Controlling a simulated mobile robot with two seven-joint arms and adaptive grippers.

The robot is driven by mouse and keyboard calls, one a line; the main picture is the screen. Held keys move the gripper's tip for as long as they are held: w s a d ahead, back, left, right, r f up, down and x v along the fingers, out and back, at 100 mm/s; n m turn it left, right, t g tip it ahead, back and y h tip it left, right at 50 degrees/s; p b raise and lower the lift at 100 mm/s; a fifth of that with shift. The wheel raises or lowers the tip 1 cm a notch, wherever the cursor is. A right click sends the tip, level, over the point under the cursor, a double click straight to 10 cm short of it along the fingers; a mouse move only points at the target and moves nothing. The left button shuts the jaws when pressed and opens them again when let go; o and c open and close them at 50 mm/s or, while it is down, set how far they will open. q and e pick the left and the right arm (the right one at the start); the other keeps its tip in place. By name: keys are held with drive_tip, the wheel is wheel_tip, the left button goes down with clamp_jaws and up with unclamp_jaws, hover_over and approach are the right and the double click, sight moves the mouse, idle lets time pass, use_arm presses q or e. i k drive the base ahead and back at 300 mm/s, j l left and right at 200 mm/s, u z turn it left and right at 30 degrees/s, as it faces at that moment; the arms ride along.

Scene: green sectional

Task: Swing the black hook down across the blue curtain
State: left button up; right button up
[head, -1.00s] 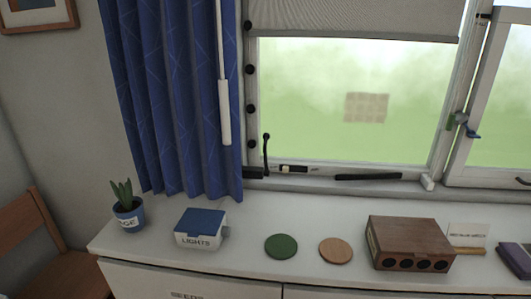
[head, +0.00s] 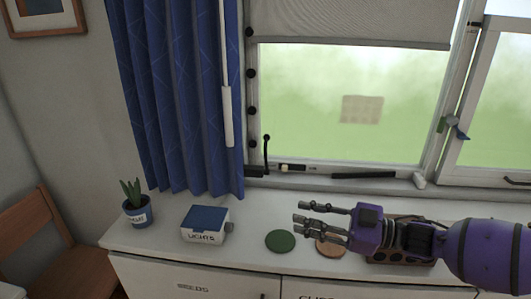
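The blue curtain (head: 178,100) hangs at the left of the window, its lower edge just above the sill counter. A thin black upright piece with a rounded top, seemingly the black hook (head: 266,153), stands at the window's lower left corner, just right of the curtain and apart from it. My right gripper (head: 300,214) comes in from the right above the counter, fingers pointing left. Its fingers are spread and empty. It is below and to the right of the hook, touching neither hook nor curtain. My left gripper is out of view.
On the white counter (head: 258,267) stand a potted plant (head: 137,212), a blue-lidded box (head: 204,226), a green disc (head: 280,241) and a wooden disc (head: 329,249). My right arm partly covers a brown box (head: 399,262). A white wand (head: 227,115) hangs before the curtain.

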sight(267, 137)
drive_tip(key=i, duration=1)
